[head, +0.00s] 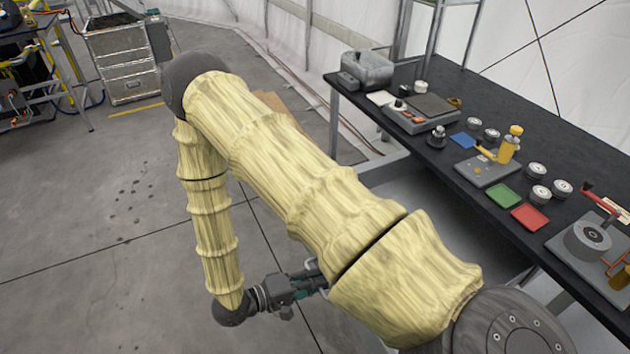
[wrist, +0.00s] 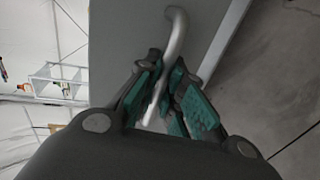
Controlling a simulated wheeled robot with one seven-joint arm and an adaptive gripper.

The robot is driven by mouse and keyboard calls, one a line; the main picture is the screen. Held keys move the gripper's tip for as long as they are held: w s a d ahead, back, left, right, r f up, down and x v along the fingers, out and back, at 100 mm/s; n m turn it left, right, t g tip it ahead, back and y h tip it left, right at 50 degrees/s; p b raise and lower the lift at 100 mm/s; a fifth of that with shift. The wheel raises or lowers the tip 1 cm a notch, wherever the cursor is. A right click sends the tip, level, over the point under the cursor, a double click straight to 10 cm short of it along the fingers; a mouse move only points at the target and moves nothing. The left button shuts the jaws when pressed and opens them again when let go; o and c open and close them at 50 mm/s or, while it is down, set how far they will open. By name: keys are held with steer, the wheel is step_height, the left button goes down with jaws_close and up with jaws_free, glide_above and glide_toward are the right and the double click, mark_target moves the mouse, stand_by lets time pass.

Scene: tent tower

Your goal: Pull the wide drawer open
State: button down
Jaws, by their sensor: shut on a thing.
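My gripper (wrist: 168,108) is shut on the pale grey bar handle (wrist: 177,30) in the wrist view. The teal-padded fingers lie on either side of the bar's lower end. The handle's upper end curves into a plain grey panel (wrist: 120,40), which looks like the drawer front. In the head view, my gripper (head: 318,278) is low, left of the dark workbench and partly behind my arm. My arm hides most of the area under the bench there, so I cannot tell how far the drawer stands out.
The workbench (head: 450,175) at the right carries small trays, tins and tools. A metal case (head: 125,65) stands at the back left.

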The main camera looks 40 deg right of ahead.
steer(key=c, duration=1.8)
jaws_free()
steer(key=shift+w, duration=0.1)
steer(key=shift+a, duration=0.1)
steer(key=v, duration=1.1)
steer(key=shift+w+a+r, duration=0.1)
steer(key=shift+w+a, duration=0.05)
steer(key=shift+a, duration=0.2)
steer(key=w+d+f+n+t+y, duration=0.1)
steer(key=d+f+t+y, duration=0.25)
steer(key=f, duration=0.25)
steer(key=w+d+f+t+y, duration=0.2)
steer(key=f+t+y, duration=0.2)
steer(key=f, duration=0.3)
steer(key=s+a+f+g+y, duration=0.1)
steer(key=s+y, duration=0.1)
steer(key=s, duration=0.3)
steer(key=s+a+f+n+g+y, duration=0.1)
steer(key=s+y, duration=0.2)
steer(key=s, duration=0.3)
steer(key=s+a+f+g+y, duration=0.1)
steer(key=s+y, duration=0.2)
steer(key=s, duration=0.3)
steer(key=shift+s+a+f+g, duration=0.1)
steer(key=shift+a+f+g, duration=0.15)
steer(key=shift+a+g, duration=0.1)
